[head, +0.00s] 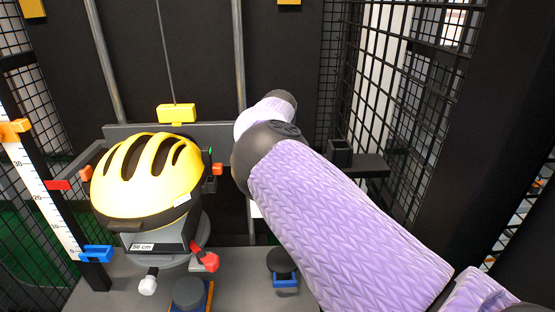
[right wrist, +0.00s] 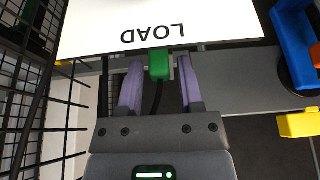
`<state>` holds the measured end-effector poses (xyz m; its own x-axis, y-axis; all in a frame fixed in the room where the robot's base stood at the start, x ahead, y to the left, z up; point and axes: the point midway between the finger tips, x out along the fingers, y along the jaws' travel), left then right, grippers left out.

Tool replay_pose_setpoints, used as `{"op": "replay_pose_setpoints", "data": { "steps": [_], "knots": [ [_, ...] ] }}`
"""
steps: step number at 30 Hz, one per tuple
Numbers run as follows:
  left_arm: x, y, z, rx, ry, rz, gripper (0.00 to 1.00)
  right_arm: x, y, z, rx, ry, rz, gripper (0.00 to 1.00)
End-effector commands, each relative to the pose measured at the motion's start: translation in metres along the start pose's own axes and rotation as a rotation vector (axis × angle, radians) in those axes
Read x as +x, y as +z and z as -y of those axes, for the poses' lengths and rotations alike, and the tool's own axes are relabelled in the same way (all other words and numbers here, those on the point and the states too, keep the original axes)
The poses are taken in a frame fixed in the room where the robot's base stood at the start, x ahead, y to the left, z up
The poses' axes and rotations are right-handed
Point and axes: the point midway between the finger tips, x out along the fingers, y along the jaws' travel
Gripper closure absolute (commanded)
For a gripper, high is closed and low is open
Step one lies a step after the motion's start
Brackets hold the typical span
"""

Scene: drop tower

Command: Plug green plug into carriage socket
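The green plug (right wrist: 159,64), with a black cable, is in the right wrist view below the LOAD sign. My right gripper (right wrist: 160,72) has its two purple fingers on either side of the plug. A narrow gap shows beside each finger, so it looks open around the plug. In the head view my right arm reaches to the centre and hides its own gripper and the plug. The carriage (head: 222,131) is a dark crossbar behind the yellow helmet (head: 145,177). My left gripper is out of view.
The LOAD sign (right wrist: 165,25) is close ahead of the right fingertips. Wire mesh (right wrist: 30,95) stands on the left of the right wrist view. A black box (head: 340,152) sits on a side shelf. Red and white knobs and a blue-based black puck (head: 283,263) are low in front.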

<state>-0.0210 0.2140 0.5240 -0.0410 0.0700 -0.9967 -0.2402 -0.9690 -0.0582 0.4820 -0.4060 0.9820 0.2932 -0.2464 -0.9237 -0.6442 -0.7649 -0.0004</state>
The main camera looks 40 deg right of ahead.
Motion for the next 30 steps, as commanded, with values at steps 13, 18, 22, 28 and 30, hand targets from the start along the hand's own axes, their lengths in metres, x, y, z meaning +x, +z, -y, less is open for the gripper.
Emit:
{"op": "replay_pose_setpoints", "data": {
  "steps": [13, 18, 22, 28, 30],
  "knots": [
    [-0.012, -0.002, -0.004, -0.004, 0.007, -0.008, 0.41, -0.021, -0.002, 0.001, 0.001, 0.000, -0.002, 0.34],
    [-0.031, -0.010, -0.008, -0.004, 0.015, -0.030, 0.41, -0.068, -0.002, 0.000, 0.001, 0.000, -0.003, 0.34],
    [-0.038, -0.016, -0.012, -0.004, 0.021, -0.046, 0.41, -0.091, -0.001, 0.000, 0.000, 0.000, -0.002, 0.34],
    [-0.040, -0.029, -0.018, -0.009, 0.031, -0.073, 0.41, -0.100, 0.000, 0.000, 0.000, -0.001, 0.000, 0.34],
    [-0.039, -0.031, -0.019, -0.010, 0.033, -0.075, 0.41, -0.099, 0.000, 0.000, 0.000, -0.001, 0.000, 0.34]
  ]
}}
